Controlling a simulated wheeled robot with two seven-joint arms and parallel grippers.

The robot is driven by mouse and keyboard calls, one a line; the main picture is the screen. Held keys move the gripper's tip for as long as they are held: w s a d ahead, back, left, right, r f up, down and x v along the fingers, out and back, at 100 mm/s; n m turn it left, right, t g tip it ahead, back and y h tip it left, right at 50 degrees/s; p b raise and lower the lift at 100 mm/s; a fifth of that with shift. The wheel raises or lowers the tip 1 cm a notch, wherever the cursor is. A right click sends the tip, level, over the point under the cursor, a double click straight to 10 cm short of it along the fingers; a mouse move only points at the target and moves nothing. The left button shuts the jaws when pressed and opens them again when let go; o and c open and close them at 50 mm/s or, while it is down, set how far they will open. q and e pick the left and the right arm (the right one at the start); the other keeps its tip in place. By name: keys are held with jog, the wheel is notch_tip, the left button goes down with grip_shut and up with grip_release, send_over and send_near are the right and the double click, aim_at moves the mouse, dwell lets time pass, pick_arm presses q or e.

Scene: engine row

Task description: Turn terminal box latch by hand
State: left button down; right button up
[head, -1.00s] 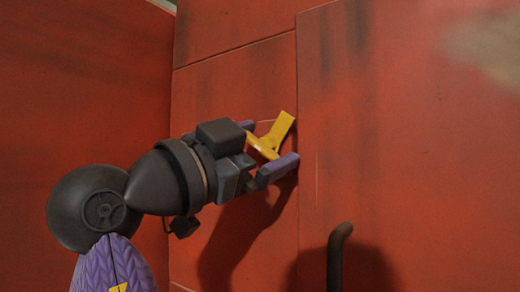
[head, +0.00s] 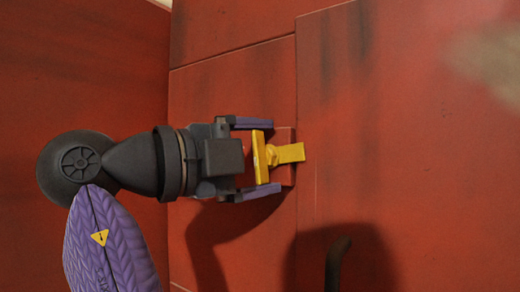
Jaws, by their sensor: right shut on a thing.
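The yellow latch (head: 290,153) is on the red wall near the middle of the head view, on a small red block (head: 286,135) beside a panel seam. Its tongue points right, almost level, across the seam edge, and its crossbar stands upright on the left. My right gripper (head: 276,157) has its purple fingers above and below the latch and is shut on its crossbar. Contact at the fingertips is hard to make out. My left gripper is not in view.
A raised red panel (head: 430,170) fills the right side. A dark bent pipe or handle (head: 336,265) stands out at the bottom, right of the latch. Another red wall (head: 90,70) is on the left. The space below the gripper is open.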

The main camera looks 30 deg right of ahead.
jog(key=shift+f+m+y, duration=0.2)
jog(key=shift+m+y, duration=0.1)
jog(key=shift+m, duration=0.3)
jog(key=o, duration=0.9)
jog(key=shift+c, duration=0.2)
jog(key=shift+o, duration=0.3)
jog(key=shift+s+a, duration=0.1)
jog(key=shift+a, duration=0.05)
jog(key=shift+s+a+r, duration=0.1)
jog(key=shift+a+r, duration=0.05)
jog(key=shift+a, duration=0.25)
jog(key=a, duration=0.7)
